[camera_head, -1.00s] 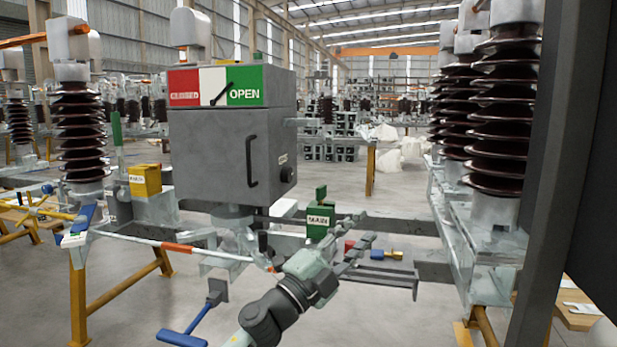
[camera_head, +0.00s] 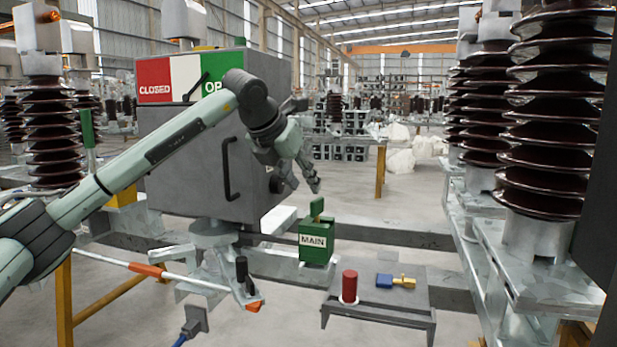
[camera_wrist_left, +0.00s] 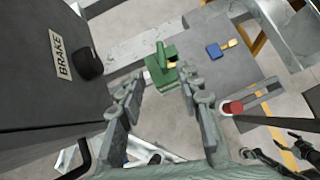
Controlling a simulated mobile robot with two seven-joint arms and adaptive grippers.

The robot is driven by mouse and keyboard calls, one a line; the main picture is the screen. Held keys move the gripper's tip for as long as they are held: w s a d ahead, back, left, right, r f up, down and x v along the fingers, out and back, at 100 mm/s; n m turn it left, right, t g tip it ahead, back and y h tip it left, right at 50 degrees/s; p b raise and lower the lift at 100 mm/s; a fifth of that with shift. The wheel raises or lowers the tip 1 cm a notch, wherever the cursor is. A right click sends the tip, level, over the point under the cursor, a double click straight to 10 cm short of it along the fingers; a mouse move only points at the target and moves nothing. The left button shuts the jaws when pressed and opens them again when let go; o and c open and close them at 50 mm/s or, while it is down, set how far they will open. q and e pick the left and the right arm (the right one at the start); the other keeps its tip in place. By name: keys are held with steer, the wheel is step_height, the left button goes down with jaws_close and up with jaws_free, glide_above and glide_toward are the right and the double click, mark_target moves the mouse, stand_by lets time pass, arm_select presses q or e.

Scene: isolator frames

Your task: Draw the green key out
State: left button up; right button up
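The green key (camera_head: 317,208) stands upright on top of the green lock block (camera_head: 316,243) marked MAIN. In the left wrist view the key (camera_wrist_left: 160,52) and the block (camera_wrist_left: 187,86) show just beyond my fingertips. My left gripper (camera_head: 303,186) is above and slightly left of the key, pointing down toward it. Its fingers are spread wide with nothing between them, and it is apart from the key. It also shows in the left wrist view (camera_wrist_left: 170,88).
A grey cabinet (camera_head: 185,165) with a handle stands close behind my left arm. A small shelf (camera_head: 375,310) in front holds a red cylinder (camera_head: 349,286) and a blue-and-yellow key (camera_head: 395,282). A black-handled lever (camera_head: 242,272) is left of the block. Ribbed insulators (camera_head: 550,120) stand at right.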

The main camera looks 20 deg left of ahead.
mark_target(314, 200)
arm_select(q)
steer(key=b+x, duration=0.1)
steer(key=x, duration=0.7)
steer(key=shift+d+f, duration=0.25)
steer(key=shift+f, duration=0.2)
steer(key=shift+w+d+f, duration=0.1)
steer(key=shift+w+f, duration=0.35)
arm_select(e)
steer(key=r, duration=0.1)
steer(key=w+r, duration=0.1)
steer(key=r, duration=0.1)
steer(key=shift+a+r, duration=0.1)
steer(key=shift+r, duration=0.1)
arm_select(q)
jaws_close()
steer(key=shift+r, duration=0.15)
arm_select(e)
steer(key=shift+r, duration=0.1)
